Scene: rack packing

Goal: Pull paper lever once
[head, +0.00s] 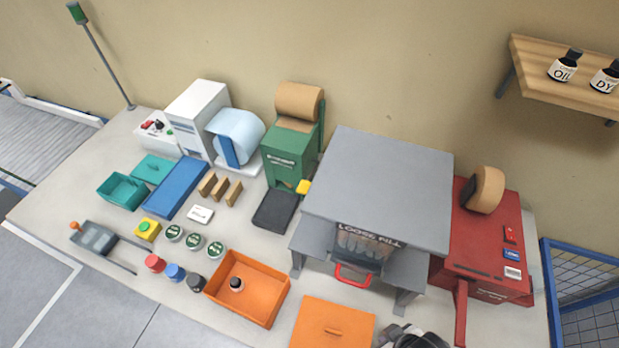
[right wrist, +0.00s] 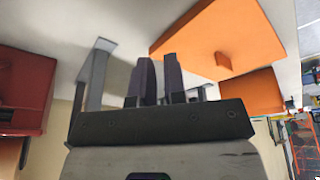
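A green paper dispenser (head: 285,157) stands at the back middle of the table, with a brown paper roll (head: 298,101) on top. A small yellow knob (head: 303,187) sits at its lower right side and looks like the end of its lever; the rest of the lever is hard to make out. My right gripper (head: 418,340) is at the bottom edge of the head view, well in front and to the right of the dispenser. In the right wrist view its two dark fingers (right wrist: 160,80) stand a narrow gap apart with nothing between them. My left gripper is not in view.
A grey loose-fill hopper (head: 380,185) with a red handle (head: 353,275) stands between my right gripper and the dispenser. A red machine (head: 485,245) with a front arm is at right. An orange bin (head: 247,288) and orange lid (head: 332,323) lie in front.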

